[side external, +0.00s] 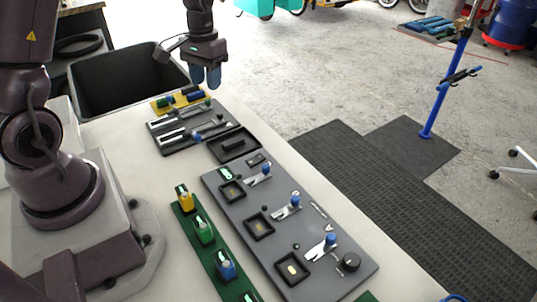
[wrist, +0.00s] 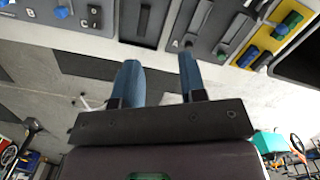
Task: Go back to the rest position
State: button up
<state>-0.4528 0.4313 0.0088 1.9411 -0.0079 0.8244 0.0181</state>
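My gripper (side external: 206,80) hangs above the far end of the work table, near a small yellow tray and the black bin. In the wrist view its two blue fingers (wrist: 160,78) stand apart with nothing between them, so it is open and empty. The wrist view shows bare floor beyond the fingertips, with the table's boards along the top edge. No marker for a rest position is in view.
A black bin (side external: 122,84) stands at the table's back left. The yellow tray (side external: 168,108), a slider board (side external: 172,146), a black tray (side external: 252,149), a grey switch panel (side external: 294,222) and a green strip (side external: 193,224) lie on the table. Dark mats (side external: 345,160) cover floor at right.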

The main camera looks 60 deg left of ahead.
jog(key=s+d+r+m+t, duration=0.5)
jog(key=s+d+r, duration=0.8)
jog(key=d+r, duration=0.3)
jog(key=shift+s+d+r+t, duration=0.25)
jog(key=shift+r+t, duration=0.1)
jog(key=shift+t, duration=0.25)
